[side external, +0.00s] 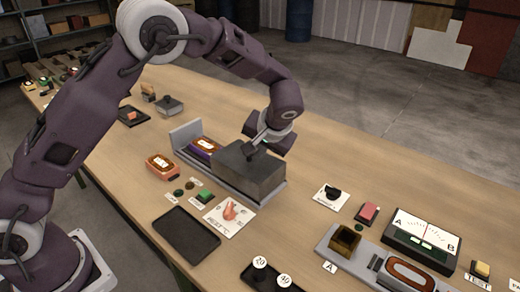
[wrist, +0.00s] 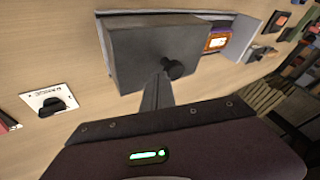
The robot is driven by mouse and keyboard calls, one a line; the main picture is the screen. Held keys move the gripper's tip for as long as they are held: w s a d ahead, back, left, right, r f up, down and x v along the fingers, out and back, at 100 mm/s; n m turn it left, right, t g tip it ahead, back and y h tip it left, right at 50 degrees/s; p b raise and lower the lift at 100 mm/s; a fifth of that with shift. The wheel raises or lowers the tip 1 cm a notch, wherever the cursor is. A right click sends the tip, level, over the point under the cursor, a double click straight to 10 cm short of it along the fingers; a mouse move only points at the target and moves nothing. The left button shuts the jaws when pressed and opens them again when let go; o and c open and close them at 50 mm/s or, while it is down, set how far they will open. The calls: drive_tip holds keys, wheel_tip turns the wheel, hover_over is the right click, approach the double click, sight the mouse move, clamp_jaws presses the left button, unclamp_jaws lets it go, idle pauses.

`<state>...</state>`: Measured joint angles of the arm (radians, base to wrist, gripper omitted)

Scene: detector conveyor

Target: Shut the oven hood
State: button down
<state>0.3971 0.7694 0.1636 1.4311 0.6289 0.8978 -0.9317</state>
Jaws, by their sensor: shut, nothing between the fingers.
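The oven hood is a dark grey box (side external: 250,172) on the right part of a long light grey base (side external: 273,194). To its left on the base, an orange-rimmed piece (side external: 204,145) over purple lies uncovered, before an upright end plate (side external: 184,134). My gripper (side external: 251,147) is at the hood's upper side, shut and empty. In the wrist view the hood (wrist: 128,45) has a black knob (wrist: 174,69). My shut fingers (wrist: 160,78) are beside the knob; I cannot tell if they touch it. The orange-rimmed piece (wrist: 217,42) shows at the hood's right.
In front of the base lie an orange block (side external: 160,163), small buttons (side external: 203,196), a card with a red knob (side external: 232,212) and a black tray (side external: 185,236). A black-knob card (side external: 331,196) and a meter (side external: 422,236) stand to the right. The table behind the base is clear.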

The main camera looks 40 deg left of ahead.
drive_tip(key=a, duration=1.9)
drive_tip(key=s+d+r, duration=0.2)
drive_tip(key=d+r, duration=0.7)
drive_tip(key=s+d+r+h, duration=0.2)
drive_tip(key=s+r, duration=0.4)
drive_tip(key=s, duration=0.3)
drive_tip(key=s+d+m+t+h, duration=0.1)
drive_tip(key=s+d+h, duration=0.1)
drive_tip(key=s, duration=0.9)
drive_tip(key=s+d+m+t+h, duration=0.1)
drive_tip(key=s+d, duration=0.4)
drive_tip(key=s, duration=0.7)
drive_tip(key=shift+d+r+m+h, duration=0.25)
drive_tip(key=shift+d+m+h, duration=0.05)
drive_tip(key=shift+m+h, duration=0.2)
